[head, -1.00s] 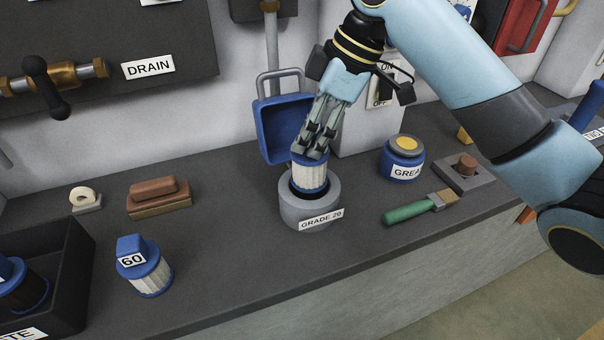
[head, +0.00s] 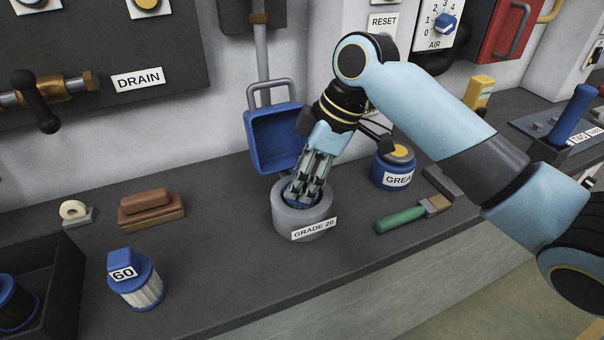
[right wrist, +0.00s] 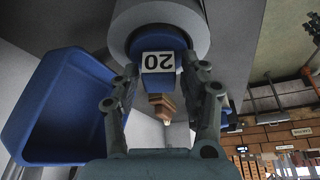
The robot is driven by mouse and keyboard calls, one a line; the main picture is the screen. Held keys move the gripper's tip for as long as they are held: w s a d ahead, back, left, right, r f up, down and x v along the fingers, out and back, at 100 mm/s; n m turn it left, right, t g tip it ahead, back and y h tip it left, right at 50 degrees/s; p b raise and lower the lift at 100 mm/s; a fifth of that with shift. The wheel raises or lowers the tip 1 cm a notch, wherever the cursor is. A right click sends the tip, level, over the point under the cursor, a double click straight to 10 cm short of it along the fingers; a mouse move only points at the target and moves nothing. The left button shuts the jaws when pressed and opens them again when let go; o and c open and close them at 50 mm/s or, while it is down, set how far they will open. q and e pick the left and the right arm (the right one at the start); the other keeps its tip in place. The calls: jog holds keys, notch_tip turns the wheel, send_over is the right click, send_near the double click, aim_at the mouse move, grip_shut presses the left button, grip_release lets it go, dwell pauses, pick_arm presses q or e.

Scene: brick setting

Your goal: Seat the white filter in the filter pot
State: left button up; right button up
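The filter pot (head: 286,220) is a grey round cup labelled GRADE 20, upright on the dark bench in the head view; its rim also shows at the top of the right wrist view (right wrist: 199,28). The filter (right wrist: 160,40) has a blue top with a handle marked 20. It sits down inside the pot, and its white pleated body is hidden. My right gripper (head: 302,196) reaches down into the pot mouth. In the right wrist view its fingertips (right wrist: 160,68) close on both sides of the handle. My left gripper is not in view.
A second filter marked 60 (head: 142,292) stands at the front left, beside a dark crate (head: 66,288). A blue bin (head: 273,137) is behind the pot. The grease jar (head: 390,172) and green-handled brush (head: 400,219) lie to the right. Brown blocks (head: 150,208) are left.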

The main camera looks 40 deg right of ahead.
jog(key=shift+o, duration=0.5)
jog(key=shift+r, duration=0.1)
jog(key=shift+d+r, duration=0.1)
jog(key=shift+r, duration=0.15)
jog(key=v, duration=1.1)
jog(key=shift+r, duration=0.25)
jog(key=shift+s, duration=0.1)
